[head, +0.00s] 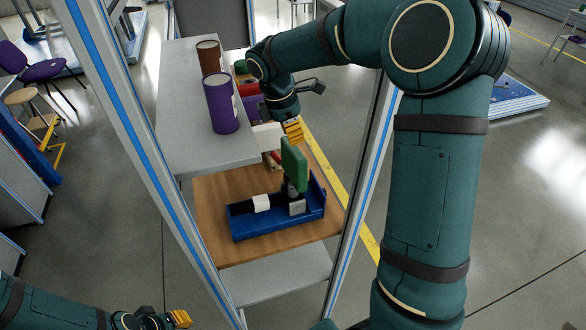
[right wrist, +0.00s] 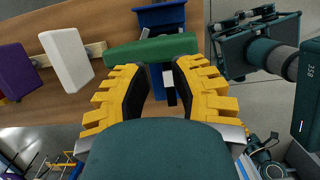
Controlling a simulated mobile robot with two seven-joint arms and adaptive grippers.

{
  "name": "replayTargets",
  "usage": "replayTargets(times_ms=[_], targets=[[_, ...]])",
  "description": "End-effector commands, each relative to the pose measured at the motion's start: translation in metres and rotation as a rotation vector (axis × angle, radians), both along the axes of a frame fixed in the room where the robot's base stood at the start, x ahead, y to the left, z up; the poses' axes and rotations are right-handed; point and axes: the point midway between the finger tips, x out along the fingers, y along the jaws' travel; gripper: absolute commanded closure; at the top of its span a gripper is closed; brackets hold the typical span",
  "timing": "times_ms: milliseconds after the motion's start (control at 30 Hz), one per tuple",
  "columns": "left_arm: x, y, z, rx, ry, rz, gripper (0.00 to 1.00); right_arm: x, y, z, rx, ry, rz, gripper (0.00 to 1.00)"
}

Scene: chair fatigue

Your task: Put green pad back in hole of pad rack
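The green pad (head: 293,163) stands upright at the right end of a blue fixture (head: 275,220) on the wooden shelf. In the right wrist view the green pad (right wrist: 150,48) lies across, just beyond my fingertips. My right gripper (head: 293,130) is above the pad; its yellow fingers (right wrist: 158,72) are apart with nothing clearly between them. The pad rack shows as a wooden strip (right wrist: 92,51) bearing a white pad (right wrist: 67,58) and a purple pad (right wrist: 18,72). Its empty hole cannot be made out. My left gripper (head: 165,319) is low at the bottom edge, its opening unclear.
A purple can (head: 220,103) and a brown can (head: 208,57) stand on the grey upper shelf (head: 180,120). Metal frame posts with blue strips (head: 342,240) flank the shelves. The wooden shelf (head: 215,205) has bare room left of the fixture.

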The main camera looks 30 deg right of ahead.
Motion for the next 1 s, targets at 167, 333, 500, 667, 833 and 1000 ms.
replayTargets(times_ms=[167,333,500,667,833,1000], targets=[[0.000,0.000,0.000,0.000,0.000,0.000,0.76,0.000,0.001,0.003,0.000,0.000,0.000,0.78],[0.000,0.000,0.000,0.000,0.000,0.000,0.76,0.002,0.007,0.025,0.000,-0.004,0.001,0.78],[0.000,0.000,0.000,0.000,0.000,0.000,0.76,0.004,0.015,0.060,0.000,-0.005,0.001,0.78],[0.000,0.000,0.000,0.000,0.000,0.000,0.76,0.006,0.023,0.089,0.000,-0.004,0.001,0.78],[0.000,0.000,0.000,0.000,0.000,0.000,0.76,0.007,0.027,0.109,0.001,-0.002,0.000,0.78],[0.000,0.000,0.000,0.000,0.000,0.000,0.76,0.007,0.029,0.116,0.001,-0.001,0.000,0.78]])
